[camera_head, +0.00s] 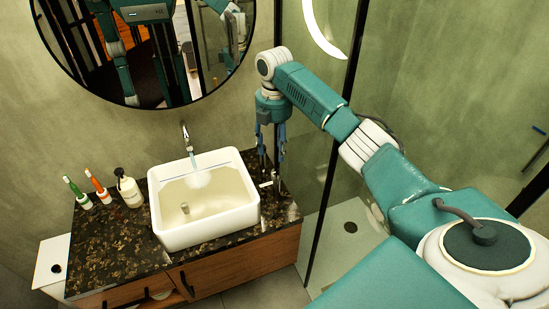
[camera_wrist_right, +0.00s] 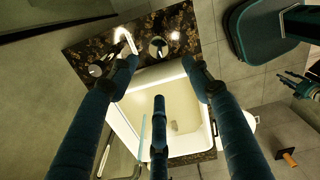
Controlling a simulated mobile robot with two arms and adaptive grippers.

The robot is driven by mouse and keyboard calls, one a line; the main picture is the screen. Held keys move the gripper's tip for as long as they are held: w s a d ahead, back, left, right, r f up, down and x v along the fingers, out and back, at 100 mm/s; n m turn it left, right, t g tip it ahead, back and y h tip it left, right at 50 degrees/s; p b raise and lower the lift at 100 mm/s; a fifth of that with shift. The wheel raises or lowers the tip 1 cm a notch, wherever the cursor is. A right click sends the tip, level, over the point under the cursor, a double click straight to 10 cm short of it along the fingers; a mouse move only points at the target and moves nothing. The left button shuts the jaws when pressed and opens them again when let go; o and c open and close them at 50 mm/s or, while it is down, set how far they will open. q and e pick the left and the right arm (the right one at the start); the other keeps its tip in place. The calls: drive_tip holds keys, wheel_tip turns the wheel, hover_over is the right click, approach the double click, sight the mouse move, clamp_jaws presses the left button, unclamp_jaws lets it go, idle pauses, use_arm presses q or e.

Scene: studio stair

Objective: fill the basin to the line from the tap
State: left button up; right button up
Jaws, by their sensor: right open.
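The white basin (camera_head: 165,222) stands on a dark speckled counter and shows in the right wrist view (camera_wrist_right: 202,135). The silver tap (camera_head: 185,136) rises behind it, its spout over the back rim. A thin bluish line marks the basin's inner back wall. The water level is unclear. A small lever-like fitting (camera_head: 266,184) sits right of the basin. My right gripper (camera_head: 271,157) points down, open and empty, above the counter's right end. A gripper, apparently my left (camera_wrist_right: 298,86), shows at the right wrist view's edge.
A round mirror (camera_head: 150,50) hangs above. Glass shower panels stand on the right.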

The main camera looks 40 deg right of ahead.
sight(277, 172)
drive_tip(key=shift+r, duration=0.55)
drive_tip(key=f+m+p, duration=0.1)
drive_tip(key=m+p, duration=0.5)
drive_tip(key=p, duration=0.1)
drive_tip(key=d+f+m+p, duration=0.1)
drive_tip(key=m+p, duration=0.2)
drive_tip(key=m, duration=0.1)
drive_tip(key=shift+s+f+p, duration=0.2)
drive_tip(key=shift+f+p, duration=0.15)
wheel_tip(277, 172, down, 7)
drive_tip(key=b, duration=0.6)
drive_tip(key=shift+w, duration=0.1)
drive_tip(key=shift+f+b, duration=0.65)
drive_tip(key=shift+f, duration=0.1)
drive_tip(key=shift+c, duration=0.3)
